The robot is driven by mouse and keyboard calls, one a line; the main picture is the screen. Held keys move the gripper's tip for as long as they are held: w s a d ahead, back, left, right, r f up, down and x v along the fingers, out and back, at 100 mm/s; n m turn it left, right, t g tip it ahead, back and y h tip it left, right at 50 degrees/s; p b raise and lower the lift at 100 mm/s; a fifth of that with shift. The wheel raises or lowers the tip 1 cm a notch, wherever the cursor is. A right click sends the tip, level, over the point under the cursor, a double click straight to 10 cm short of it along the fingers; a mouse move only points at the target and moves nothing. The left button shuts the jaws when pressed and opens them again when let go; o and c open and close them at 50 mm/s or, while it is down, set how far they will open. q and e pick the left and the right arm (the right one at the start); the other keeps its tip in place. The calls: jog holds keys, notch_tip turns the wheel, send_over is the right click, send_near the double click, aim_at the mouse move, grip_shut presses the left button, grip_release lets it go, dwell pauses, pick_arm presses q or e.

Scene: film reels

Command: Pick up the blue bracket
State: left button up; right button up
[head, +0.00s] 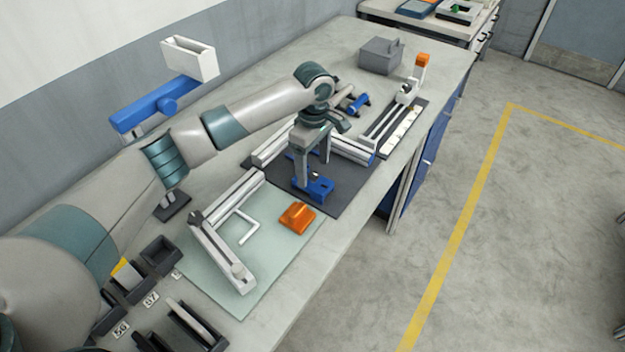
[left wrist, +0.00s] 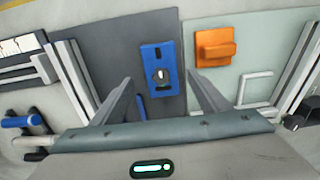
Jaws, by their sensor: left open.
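The blue bracket (head: 318,187) lies on the dark grey mat (head: 352,192) on the bench. In the left wrist view the bracket (left wrist: 160,69) is a flat blue plate with a slot at one end and a pale round part in its middle. My left gripper (head: 310,180) points down at the bracket, its fingers over or beside it in the head view. In the left wrist view the open fingers (left wrist: 160,82) stand on either side of the bracket's near part, with nothing held. I cannot tell whether they touch it. My right gripper is not in view.
An orange block (head: 298,217) lies on the pale green mat (head: 265,275), beside a white bent rod and a white rail (head: 222,250). Black bins (head: 158,256) sit at the near left.

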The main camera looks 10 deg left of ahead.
aim_at(315, 174)
pick_arm(q)
jog(key=shift+f, duration=0.3)
jog(key=shift+s+d+f+p, duration=0.15)
jog(key=shift+f+p, duration=0.45)
jog(key=shift+f, duration=0.1)
notch_tip(315, 174, down, 3)
jog(key=shift+s+d+f+p, duration=0.1)
jog(key=shift+p, duration=0.45)
jog(key=shift+f, duration=0.35)
jog(key=shift+c, duration=0.6)
jog(key=c, duration=1.2)
